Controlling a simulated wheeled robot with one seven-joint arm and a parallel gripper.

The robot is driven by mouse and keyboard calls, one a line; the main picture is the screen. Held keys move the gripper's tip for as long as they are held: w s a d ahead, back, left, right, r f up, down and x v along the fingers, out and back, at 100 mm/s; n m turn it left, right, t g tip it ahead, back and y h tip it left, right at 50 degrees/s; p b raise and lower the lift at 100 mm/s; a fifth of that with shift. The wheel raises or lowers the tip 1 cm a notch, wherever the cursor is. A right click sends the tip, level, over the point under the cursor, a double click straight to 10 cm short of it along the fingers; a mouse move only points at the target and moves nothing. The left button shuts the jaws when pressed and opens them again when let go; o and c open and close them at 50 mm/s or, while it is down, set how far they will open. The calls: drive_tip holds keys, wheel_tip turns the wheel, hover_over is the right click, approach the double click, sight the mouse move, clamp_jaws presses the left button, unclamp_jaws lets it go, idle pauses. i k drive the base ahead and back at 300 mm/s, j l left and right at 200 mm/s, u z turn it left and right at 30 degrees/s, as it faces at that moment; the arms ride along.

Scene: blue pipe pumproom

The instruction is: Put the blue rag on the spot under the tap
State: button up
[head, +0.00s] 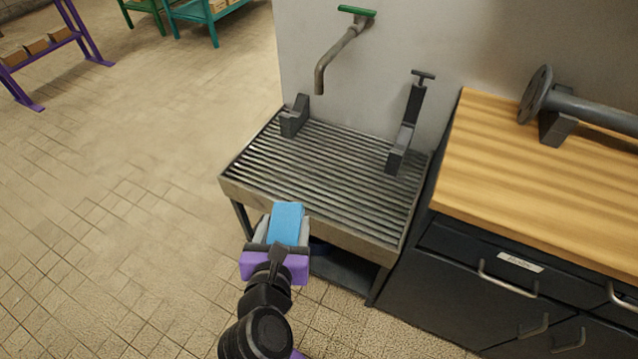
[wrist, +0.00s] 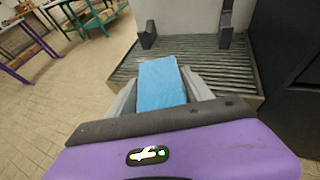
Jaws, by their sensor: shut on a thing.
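The blue rag (head: 287,221) is held between the fingers of my gripper (head: 286,228), in front of the near edge of the slatted drain stand. It also shows in the wrist view (wrist: 162,85), sticking out past the grey fingers of my gripper (wrist: 163,95). The tap (head: 337,56), a bent grey spout with a green handle, comes out of the wall above the far part of the slatted stand (head: 320,175). No separate marking of the spot under the tap shows on the slats. The rag is apart from the spot below the spout.
A dark block (head: 294,117) stands at the stand's back left, and a dark upright clamp (head: 405,130) at its right. A wooden workbench (head: 540,180) adjoins on the right, with a flanged pipe (head: 590,112) on it. The slats' middle is clear.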

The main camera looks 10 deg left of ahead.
sight(319, 181)
drive_tip(key=i, duration=1)
